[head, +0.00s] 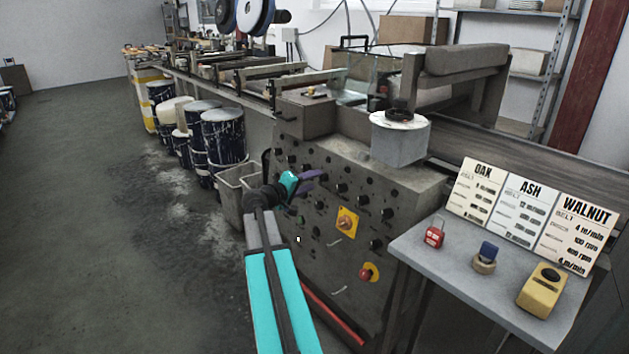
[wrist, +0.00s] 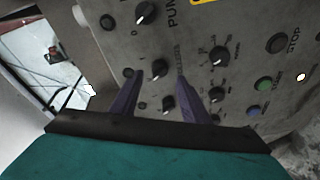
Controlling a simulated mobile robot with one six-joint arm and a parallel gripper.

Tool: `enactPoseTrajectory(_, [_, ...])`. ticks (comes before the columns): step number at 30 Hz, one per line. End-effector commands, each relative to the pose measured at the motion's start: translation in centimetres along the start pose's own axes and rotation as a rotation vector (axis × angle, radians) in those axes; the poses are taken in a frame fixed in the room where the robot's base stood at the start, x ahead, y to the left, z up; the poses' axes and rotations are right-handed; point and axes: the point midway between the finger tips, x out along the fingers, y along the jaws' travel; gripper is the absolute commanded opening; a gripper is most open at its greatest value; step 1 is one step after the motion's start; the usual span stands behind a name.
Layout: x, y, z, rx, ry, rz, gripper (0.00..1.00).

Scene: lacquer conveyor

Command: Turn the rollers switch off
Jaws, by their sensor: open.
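The grey machine's control panel (head: 330,215) carries rows of black rotary knobs. My gripper (head: 318,176) is at the panel's upper left part in the head view, its purple fingers pointing at the panel face. In the wrist view my gripper (wrist: 159,76) is open, with one finger on each side of a black knob (wrist: 158,69). Another black knob (wrist: 168,103) shows lower between the fingers. I cannot tell whether the fingers touch the knob.
Other knobs (wrist: 146,13) and (wrist: 219,56) sit close to the fingers. A stop button (wrist: 277,43) and a green button (wrist: 264,84) are to the right. A red emergency button (head: 367,274) is lower on the panel. A grey side table (head: 480,310) stands at right. The floor at left is clear.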

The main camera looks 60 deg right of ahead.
Motion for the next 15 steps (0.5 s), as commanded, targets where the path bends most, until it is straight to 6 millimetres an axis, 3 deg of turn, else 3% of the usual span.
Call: enactPoseTrajectory(15, [-8.4, 0.0, -0.2, 0.000, 0.003, -0.001, 0.42])
